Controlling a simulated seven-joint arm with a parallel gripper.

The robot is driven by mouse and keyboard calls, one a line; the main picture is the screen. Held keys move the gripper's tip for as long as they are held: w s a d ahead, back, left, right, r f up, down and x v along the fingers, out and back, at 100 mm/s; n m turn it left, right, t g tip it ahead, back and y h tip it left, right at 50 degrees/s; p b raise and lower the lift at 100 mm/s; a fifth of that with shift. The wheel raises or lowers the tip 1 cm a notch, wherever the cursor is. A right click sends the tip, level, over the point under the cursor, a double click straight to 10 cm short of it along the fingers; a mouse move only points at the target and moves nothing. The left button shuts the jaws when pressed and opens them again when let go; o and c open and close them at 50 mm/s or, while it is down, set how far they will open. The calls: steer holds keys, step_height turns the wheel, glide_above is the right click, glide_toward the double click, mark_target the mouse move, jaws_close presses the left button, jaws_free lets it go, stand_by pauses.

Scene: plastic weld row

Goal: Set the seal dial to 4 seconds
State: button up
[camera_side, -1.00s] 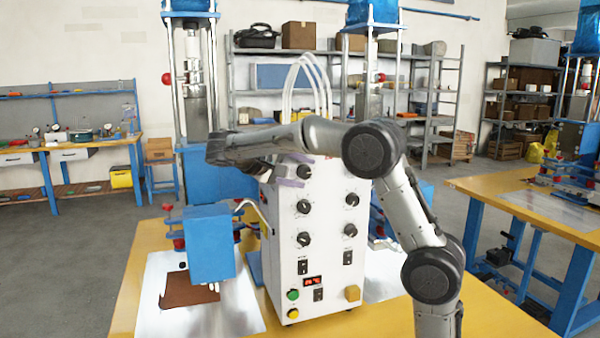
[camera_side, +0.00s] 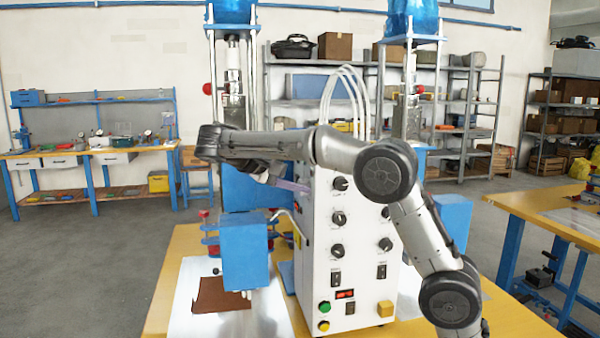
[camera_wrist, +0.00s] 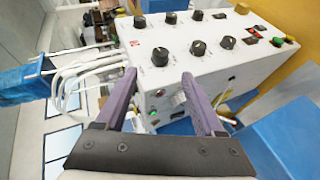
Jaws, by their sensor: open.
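The white control box (camera_side: 362,262) stands upright on the yellow table, with several black dials on its front. The upper left dial (camera_side: 340,183) shows in the side view; the wrist view shows a near dial (camera_wrist: 160,56) just beyond my fingertips. I cannot read the dial labels or settings, so I cannot tell which is the seal dial. My gripper (camera_side: 300,189) is open and empty, its purple fingers at the box's upper left edge in the side view. In the wrist view the fingers (camera_wrist: 158,76) are spread apart, with no dial between them.
A blue press head (camera_side: 246,262) stands left of the box, over a brown sheet (camera_side: 218,296). White hoses (camera_side: 345,90) rise behind the box.

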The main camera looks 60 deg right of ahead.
steer(key=shift+v, duration=0.95)
steer(key=shift+a, duration=0.1)
steer(key=s+d+r+n+t+y, duration=0.1)
steer(key=s+d+t+y, duration=0.15)
steer(key=s, duration=1.35)
steer(key=s+a+f+n+t+y, duration=0.3)
steer(key=s+a+f+t+y, duration=0.3)
steer(key=f, duration=0.5)
steer(key=a+f+n+t+y, duration=0.2)
steer(key=a+f+y, duration=0.2)
steer(key=a+f, duration=0.5)
steer(key=shift+s+f, duration=0.15)
steer(key=shift+s, duration=0.05)
